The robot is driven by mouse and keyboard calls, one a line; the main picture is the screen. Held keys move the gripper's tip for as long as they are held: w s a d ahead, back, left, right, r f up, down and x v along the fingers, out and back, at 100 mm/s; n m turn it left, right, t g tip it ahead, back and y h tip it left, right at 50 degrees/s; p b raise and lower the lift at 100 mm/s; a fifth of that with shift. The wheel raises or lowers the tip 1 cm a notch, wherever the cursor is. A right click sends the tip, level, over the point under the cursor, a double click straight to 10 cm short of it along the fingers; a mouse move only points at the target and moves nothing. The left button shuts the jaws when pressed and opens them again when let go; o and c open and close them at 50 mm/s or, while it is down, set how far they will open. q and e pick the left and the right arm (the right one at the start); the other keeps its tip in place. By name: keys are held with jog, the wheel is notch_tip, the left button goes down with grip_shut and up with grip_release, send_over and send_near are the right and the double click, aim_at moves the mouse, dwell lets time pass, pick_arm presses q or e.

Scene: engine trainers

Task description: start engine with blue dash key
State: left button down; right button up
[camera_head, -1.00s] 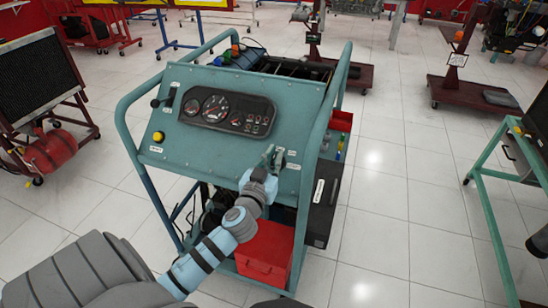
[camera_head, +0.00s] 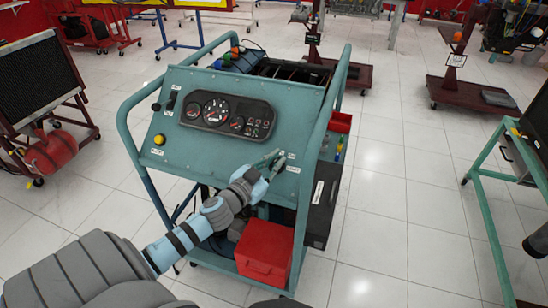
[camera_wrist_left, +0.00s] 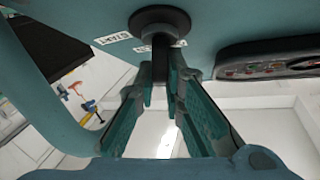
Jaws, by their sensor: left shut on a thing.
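The teal engine trainer panel (camera_head: 215,135) stands in front of me and carries a dark gauge cluster (camera_head: 228,115). My left gripper (camera_head: 277,160) is at the panel's lower right, beside small white labels. In the left wrist view, my left gripper (camera_wrist_left: 160,95) has its two teal fingers on either side of a dark key stem (camera_wrist_left: 160,65), below a round black switch collar (camera_wrist_left: 160,22). It is shut on the key there. The fingers hide most of the key, and I cannot make out its blue colour. My right gripper is not in view.
A yellow button (camera_head: 159,139) and a black lever (camera_head: 171,98) are on the panel's left. A red box (camera_head: 264,250) and a black box (camera_head: 320,205) sit low on the trainer frame. A green frame (camera_head: 490,200) stands at right. White floor between them is free.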

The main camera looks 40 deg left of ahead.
pick_arm(q)
jog(key=m+h+p, duration=0.2)
jog(key=p, duration=0.3)
jog(key=r+m+g+h+p, duration=0.1)
jog(key=m+p, duration=0.1)
jog(key=p, duration=0.2)
jog(key=shift+d+r+m+h+p, duration=0.1)
jog(key=shift+r+m+h+p, duration=0.05)
jog(key=shift+m+h+p, duration=0.25)
jog(key=shift+f+m+g+h+p, duration=0.3)
jog(key=shift+m+g+h, duration=0.1)
jog(key=shift+m, duration=0.2)
jog(key=shift+f+m+g+h+p, duration=0.25)
jog(key=shift+m+g+h+p, duration=0.35)
jog(key=shift+m, duration=0.5)
jog(key=m+g, duration=0.1)
jog(key=m+h, duration=0.1)
jog(key=shift+s+d+f+m+g, duration=0.1)
jog(key=shift+d+f+m+g, duration=0.05)
jog(key=shift+m+g, duration=0.2)
jog(key=shift+s+f+m+g+h, duration=0.1)
jog(key=shift+f+m+g+h, duration=0.1)
jog(key=shift+m+g+h, duration=0.65)
jog(key=shift+m, duration=0.5)
